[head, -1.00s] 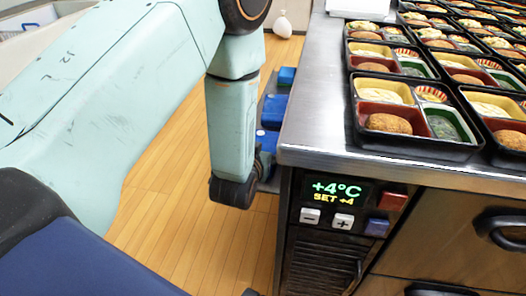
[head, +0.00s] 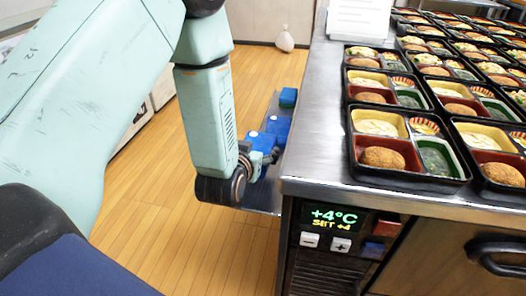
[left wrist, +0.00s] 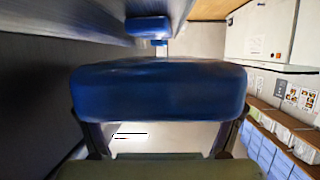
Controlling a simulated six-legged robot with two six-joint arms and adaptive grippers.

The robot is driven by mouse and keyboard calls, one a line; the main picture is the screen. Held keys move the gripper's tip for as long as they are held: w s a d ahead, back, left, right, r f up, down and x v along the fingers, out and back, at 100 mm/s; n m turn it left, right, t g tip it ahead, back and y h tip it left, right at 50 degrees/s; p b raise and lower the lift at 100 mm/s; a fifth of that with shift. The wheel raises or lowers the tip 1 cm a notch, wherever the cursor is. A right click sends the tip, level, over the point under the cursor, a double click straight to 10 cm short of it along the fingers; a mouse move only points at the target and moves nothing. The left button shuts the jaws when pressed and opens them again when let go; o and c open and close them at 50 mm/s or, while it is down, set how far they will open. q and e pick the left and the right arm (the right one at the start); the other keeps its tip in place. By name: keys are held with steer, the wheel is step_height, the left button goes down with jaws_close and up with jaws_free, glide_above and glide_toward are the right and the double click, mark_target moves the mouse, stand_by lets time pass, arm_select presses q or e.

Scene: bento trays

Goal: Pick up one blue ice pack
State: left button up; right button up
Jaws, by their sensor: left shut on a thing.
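A blue ice pack (left wrist: 160,90) fills the middle of the left wrist view, between the two fingers of my left gripper (left wrist: 160,135). My left gripper is shut on this pack. In the head view, my left gripper (head: 258,160) is beside the steel counter's left side, at a low side shelf, partly hidden by the wrist. Blue packs show there, one at the gripper (head: 264,141) and another farther back (head: 288,97). The wrist view also shows a further blue pack (left wrist: 148,27) beyond the held one. My right gripper is not in view.
The steel counter (head: 310,150) carries several bento trays (head: 385,175). Its front has a +4°C display (head: 336,218) with buttons. The grey side shelf (head: 262,197) lies below the counter top. Wooden floor (head: 180,230) is clear to the left. A pale bag (head: 284,40) stands by the back wall.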

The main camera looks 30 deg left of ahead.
arm_select(q)
steer(key=s+a+p, duration=0.4)
steer(key=a+p, duration=0.3)
steer(key=a, duration=1)
steer(key=shift+s, duration=0.2)
